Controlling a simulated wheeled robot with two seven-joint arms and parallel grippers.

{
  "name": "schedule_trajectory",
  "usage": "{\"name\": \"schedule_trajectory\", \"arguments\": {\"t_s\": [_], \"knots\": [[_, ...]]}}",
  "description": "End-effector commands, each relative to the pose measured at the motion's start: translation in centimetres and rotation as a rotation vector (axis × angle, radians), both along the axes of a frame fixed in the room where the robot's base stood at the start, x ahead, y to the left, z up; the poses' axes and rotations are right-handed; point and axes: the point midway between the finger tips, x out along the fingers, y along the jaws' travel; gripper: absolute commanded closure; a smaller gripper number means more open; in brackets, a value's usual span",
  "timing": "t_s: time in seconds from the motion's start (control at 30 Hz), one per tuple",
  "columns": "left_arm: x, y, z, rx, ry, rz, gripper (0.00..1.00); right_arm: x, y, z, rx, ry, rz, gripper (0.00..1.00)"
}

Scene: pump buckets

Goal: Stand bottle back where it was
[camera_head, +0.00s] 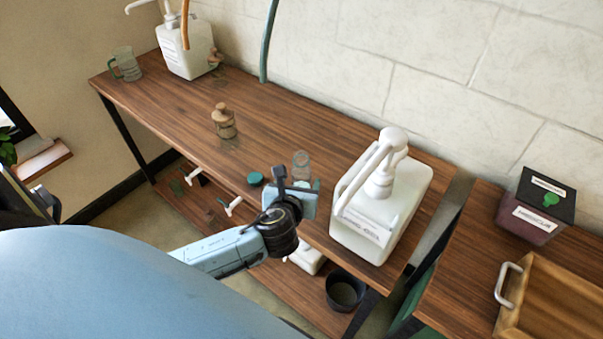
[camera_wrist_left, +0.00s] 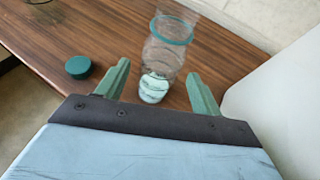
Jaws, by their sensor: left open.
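A clear bottle (camera_head: 301,160) with a teal ring and pale green liquid at its bottom stands upright on the wooden table, near the front edge. It also shows in the left wrist view (camera_wrist_left: 167,52). My left gripper (camera_head: 297,184) is at the front edge of the table, right by the bottle. In the left wrist view its green fingers (camera_wrist_left: 158,70) are spread apart, with the bottle's lower part showing between and beyond them. I cannot tell whether a finger touches it. A teal cap (camera_wrist_left: 78,67) lies on the table left of the bottle; the head view shows it too (camera_head: 256,179). My right gripper is out of view.
A large white pump container (camera_head: 375,215) stands close on the bottle's right. A brown-capped jar (camera_head: 224,122), a glass mug (camera_head: 126,64) and another white pump container (camera_head: 187,50) stand farther left. A dark box (camera_head: 537,208) and wooden tray (camera_head: 550,300) occupy the right table.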

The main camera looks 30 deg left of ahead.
Motion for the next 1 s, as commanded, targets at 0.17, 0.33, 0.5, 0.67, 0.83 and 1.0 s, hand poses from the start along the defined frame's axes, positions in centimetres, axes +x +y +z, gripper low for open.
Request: {"name": "schedule_trajectory", "arguments": {"t_s": [0.17,0.33,0.5,0.67,0.83,1.0], "knots": [[-3.4,-1.3,1.6,-0.002,0.001,-0.001,0.34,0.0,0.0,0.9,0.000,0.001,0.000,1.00],[-5.5,-2.2,2.5,-0.001,0.001,0.000,0.34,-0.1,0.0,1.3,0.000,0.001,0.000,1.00],[-6.2,-2.4,2.8,-0.001,0.000,0.000,0.34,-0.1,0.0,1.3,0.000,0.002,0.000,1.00],[-6.2,-2.5,2.8,-0.001,0.000,0.000,0.34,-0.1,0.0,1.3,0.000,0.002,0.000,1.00],[-6.2,-2.5,2.8,-0.001,0.000,0.000,0.34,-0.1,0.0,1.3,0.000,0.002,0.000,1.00],[-6.2,-2.5,2.8,-0.001,0.000,0.000,0.34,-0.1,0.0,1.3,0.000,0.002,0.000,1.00]]}}
